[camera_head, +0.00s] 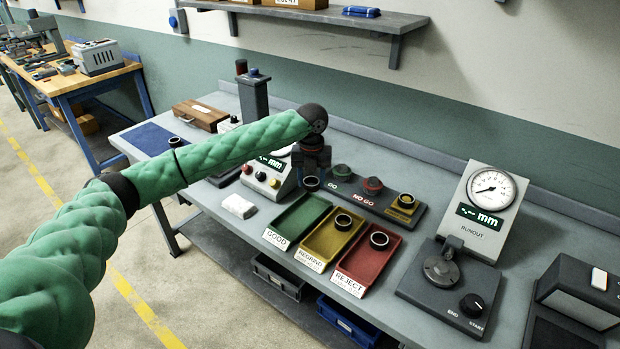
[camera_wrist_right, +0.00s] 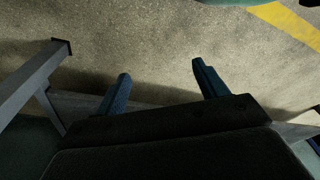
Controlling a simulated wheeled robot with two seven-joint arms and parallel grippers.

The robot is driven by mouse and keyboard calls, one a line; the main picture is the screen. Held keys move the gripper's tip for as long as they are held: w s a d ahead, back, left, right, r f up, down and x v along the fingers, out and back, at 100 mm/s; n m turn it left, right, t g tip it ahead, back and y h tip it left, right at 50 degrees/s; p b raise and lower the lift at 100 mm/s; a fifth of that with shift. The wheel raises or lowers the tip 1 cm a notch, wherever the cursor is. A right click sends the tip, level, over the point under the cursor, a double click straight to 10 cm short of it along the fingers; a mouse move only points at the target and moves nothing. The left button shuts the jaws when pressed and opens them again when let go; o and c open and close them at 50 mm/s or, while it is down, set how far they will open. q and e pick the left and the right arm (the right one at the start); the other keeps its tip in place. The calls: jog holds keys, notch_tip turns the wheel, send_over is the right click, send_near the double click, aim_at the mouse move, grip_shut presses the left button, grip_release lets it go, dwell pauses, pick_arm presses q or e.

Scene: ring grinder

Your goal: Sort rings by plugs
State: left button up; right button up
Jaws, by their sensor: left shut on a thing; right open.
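My left gripper (camera_head: 311,160) points down and is shut on a dark ring (camera_head: 311,184), just above the far end of the green GOOD tray (camera_head: 301,217). One ring (camera_head: 343,220) lies in the yellow REGRIND tray (camera_head: 325,246) and one ring (camera_head: 379,239) in the red REJECT tray (camera_head: 362,266). The GO plug (camera_head: 342,171) and NO GO plug (camera_head: 373,185) stand on a dark block. Another ring (camera_head: 406,200) sits at the block's yellow-labelled right end. Another ring (camera_head: 175,141) shows by the blue mat, partly behind my arm. My right gripper (camera_wrist_right: 161,90) is open and empty above the floor.
A runout gauge (camera_head: 488,203) with a dark base (camera_head: 425,280) stands right of the trays. A display box (camera_head: 268,176), white block (camera_head: 238,206) and wooden box (camera_head: 200,115) are left and behind. Bins (camera_head: 347,322) sit beneath the grey bench. A wall shelf (camera_head: 330,20) hangs above.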

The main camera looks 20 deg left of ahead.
pick_arm(q)
jog(key=b, duration=0.4)
send_over(311, 209)
notch_tip(311, 209, down, 4)
jog(key=shift+f, duration=2.15)
pick_arm(e)
notch_tip(311, 209, up, 13)
jog(key=w+a, duration=0.2)
jog(key=shift+w+a+f, duration=0.2)
jog(key=shift+w, duration=0.1)
jog(key=shift+w, duration=0.1)
